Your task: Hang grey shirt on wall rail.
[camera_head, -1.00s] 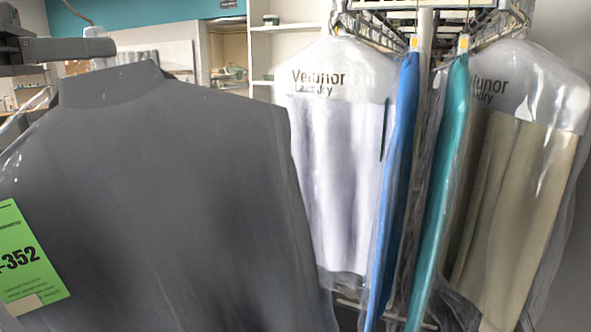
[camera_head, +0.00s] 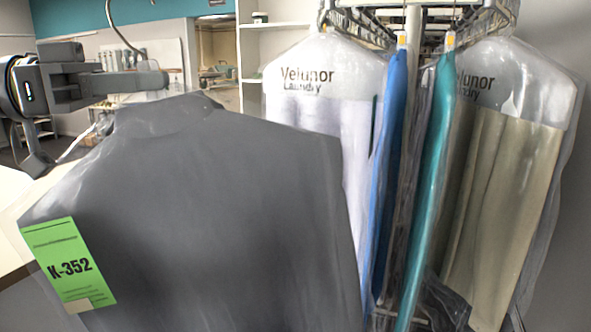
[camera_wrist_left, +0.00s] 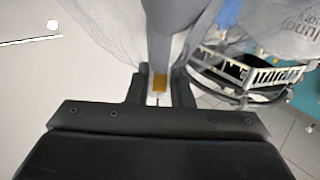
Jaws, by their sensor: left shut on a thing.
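In the left wrist view the fingers (camera_wrist_left: 158,92) close on a grey hanger part with an orange patch, with grey cover beyond. A rail (camera_head: 370,27) with hung garments is at the upper right, behind the shirt and apart from the gripper. My right gripper is not seen.
Bagged garments crowd the rail: a white one (camera_head: 305,115), a blue one (camera_head: 392,130), a teal one (camera_head: 437,170) and a beige one (camera_head: 500,190). White shelves (camera_head: 250,60) stand behind. A pale counter (camera_head: 15,205) is at the left edge.

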